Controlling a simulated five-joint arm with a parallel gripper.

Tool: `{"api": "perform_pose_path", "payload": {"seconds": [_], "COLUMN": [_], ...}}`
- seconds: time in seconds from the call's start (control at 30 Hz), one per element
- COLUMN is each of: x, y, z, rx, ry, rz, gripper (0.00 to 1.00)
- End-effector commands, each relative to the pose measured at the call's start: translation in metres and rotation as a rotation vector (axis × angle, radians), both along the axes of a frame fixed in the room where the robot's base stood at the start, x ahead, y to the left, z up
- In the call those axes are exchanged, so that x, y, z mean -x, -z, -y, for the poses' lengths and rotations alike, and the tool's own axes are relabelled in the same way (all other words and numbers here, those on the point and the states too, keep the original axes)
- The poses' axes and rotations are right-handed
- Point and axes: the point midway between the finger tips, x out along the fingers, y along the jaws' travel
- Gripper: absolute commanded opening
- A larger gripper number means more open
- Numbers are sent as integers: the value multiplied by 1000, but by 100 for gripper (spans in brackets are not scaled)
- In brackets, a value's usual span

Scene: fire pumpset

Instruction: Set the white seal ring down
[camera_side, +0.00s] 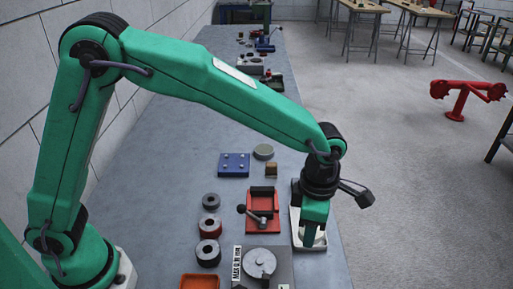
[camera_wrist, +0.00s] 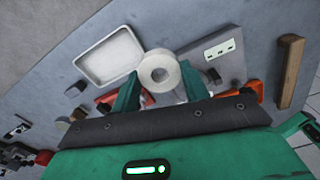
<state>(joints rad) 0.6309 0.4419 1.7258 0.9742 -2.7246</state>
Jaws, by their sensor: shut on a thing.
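The white seal ring (camera_wrist: 160,72) is a thick pale ring with a round hole, seen at the tips of my green fingers in the wrist view. My gripper (camera_wrist: 158,76) is shut on it, with one finger on each side. In the side view my gripper (camera_side: 310,240) points down at the right edge of the bench, over a shallow white tray (camera_side: 296,238). The ring cannot be made out there. A white tray (camera_wrist: 106,58) lies left of the ring in the wrist view. The height of the ring above the bench cannot be told.
A red fixture with a lever (camera_side: 262,212) stands just left of my gripper. Several dark rings (camera_side: 209,226), a blue block (camera_side: 234,164) and a grey disc on a plate (camera_side: 260,262) lie nearby. A wooden bar (camera_wrist: 290,70) shows at the right of the wrist view.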

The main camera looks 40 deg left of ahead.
Motion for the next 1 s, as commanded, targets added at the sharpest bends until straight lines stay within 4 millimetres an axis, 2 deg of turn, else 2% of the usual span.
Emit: {"api": "perform_pose_path", "payload": {"seconds": [0.63,0.8,1.0], "x": [-79,-89,-91], "y": [57,65,66], "z": [-55,-62,-63], "rx": [0,0,1], "ry": [-5,-3,-1], "rz": [0,0,0], "gripper": [21,21,21]}}
